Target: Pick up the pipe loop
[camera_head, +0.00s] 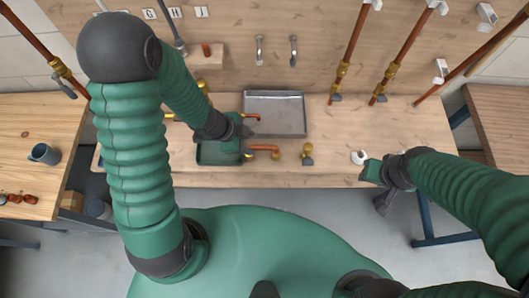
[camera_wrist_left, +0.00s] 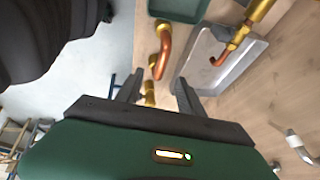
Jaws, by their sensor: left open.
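A bent copper pipe (camera_head: 263,148) with brass ends lies by the green tray on the bench. It shows beyond my fingers in the left wrist view (camera_wrist_left: 164,50). A second copper piece (camera_head: 250,116) is near the metal tray; its brass-and-copper length shows at the upper right of the wrist view (camera_wrist_left: 240,32). I cannot tell which is the pipe loop. My left gripper (camera_head: 247,130) is open above the bench, with nothing held between its fingers (camera_wrist_left: 158,88). My right gripper (camera_head: 376,184) is at the bench's front edge; its finger opening is unclear.
A green tray (camera_head: 206,158) and a grey metal tray (camera_head: 274,100) lie on the bench. A brass valve (camera_head: 307,153) and a white fitting (camera_head: 358,157) are to the right. Copper pipes (camera_head: 350,50) rise against the back board. The bench's right part is mostly clear.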

